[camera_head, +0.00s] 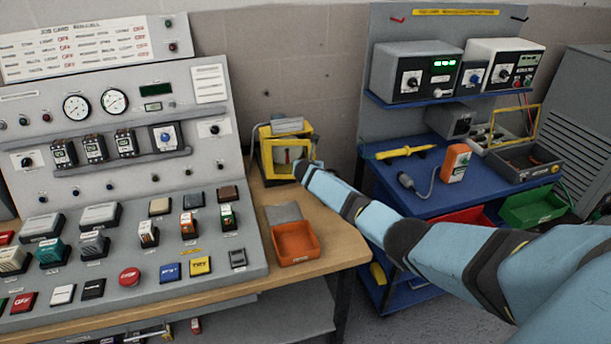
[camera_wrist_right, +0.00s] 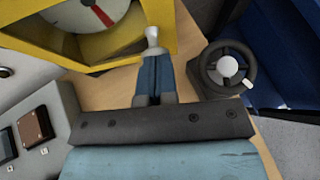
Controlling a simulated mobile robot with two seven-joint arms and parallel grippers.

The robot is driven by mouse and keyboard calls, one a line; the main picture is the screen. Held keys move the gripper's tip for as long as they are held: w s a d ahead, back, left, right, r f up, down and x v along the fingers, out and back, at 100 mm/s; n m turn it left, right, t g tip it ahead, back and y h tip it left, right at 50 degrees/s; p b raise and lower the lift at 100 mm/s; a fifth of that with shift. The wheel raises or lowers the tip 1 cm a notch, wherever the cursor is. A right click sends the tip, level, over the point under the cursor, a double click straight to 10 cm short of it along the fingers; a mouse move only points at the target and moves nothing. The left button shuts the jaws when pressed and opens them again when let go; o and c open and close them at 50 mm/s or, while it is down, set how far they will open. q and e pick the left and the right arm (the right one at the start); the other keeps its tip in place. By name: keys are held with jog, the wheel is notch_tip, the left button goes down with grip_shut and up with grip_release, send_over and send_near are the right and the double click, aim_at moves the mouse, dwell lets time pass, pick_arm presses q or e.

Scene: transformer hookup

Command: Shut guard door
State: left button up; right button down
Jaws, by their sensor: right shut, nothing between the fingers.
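The yellow guard box (camera_head: 265,158) stands at the back right of the wooden bench. In the right wrist view its yellow frame (camera_wrist_right: 120,55) fills the upper left, around a pale round dial (camera_wrist_right: 85,12) with a red pointer. I cannot tell how far its door stands open. My right gripper (camera_head: 300,168) is at the right side of the box. In the wrist view the right gripper (camera_wrist_right: 152,36) is shut and empty, its tip close to the frame's lower right edge; contact is unclear. My left gripper is not in view.
A dark handwheel (camera_wrist_right: 225,68) sits right of my fingers. An orange tray (camera_head: 296,243) lies in front of the box. The control console (camera_head: 120,180) is at left, the blue workstation (camera_head: 410,190) at right. A gap separates bench and workstation.

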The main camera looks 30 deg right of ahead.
jog(key=w+d+b, duration=0.1)
jog(key=w+d, duration=0.1)
jog(key=shift+w+d+f+b, duration=0.2)
jog(key=shift+w+f+b, duration=0.1)
jog(key=shift+f+b, duration=0.05)
pick_arm(q)
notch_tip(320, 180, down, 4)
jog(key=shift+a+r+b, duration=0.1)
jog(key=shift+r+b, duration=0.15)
jog(key=shift+b, duration=0.45)
pick_arm(e)
jog(key=shift+w+d+r, duration=0.45)
jog(key=shift+w+d, duration=0.2)
jog(key=shift+d, duration=0.05)
